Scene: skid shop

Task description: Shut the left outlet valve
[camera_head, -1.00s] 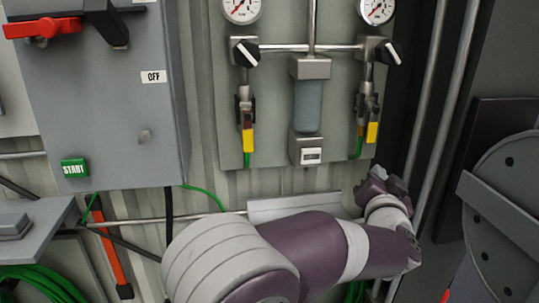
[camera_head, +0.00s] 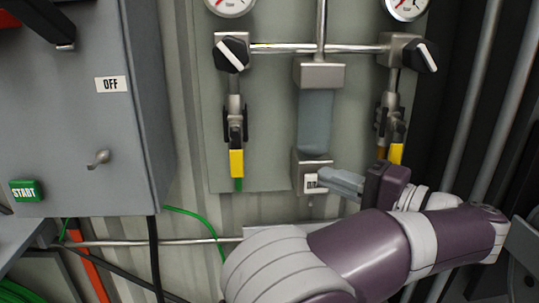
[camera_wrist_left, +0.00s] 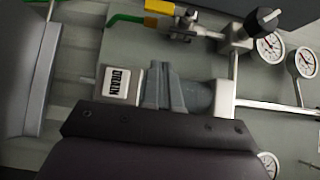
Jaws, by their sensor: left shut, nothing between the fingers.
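The left outlet valve (camera_head: 235,122) sits on the left pipe under a black knob with a white pointer. Its yellow handle (camera_head: 236,163) hangs straight down, in line with the pipe and the green hose. In the left wrist view, the yellow handle (camera_wrist_left: 160,6) is at the top edge. My left gripper (camera_head: 327,181) is shut and empty. It is in front of the drain block, to the right of the left valve and apart from its handle. Its fingers also show in the left wrist view (camera_wrist_left: 160,86). My right gripper is not in view.
A second valve with a yellow handle (camera_head: 396,153) is at the right, partly behind my left gripper. A filter bowl (camera_head: 315,120) hangs between the valves above the drain block (camera_head: 311,165). A grey cabinet (camera_head: 95,130) stands at the left.

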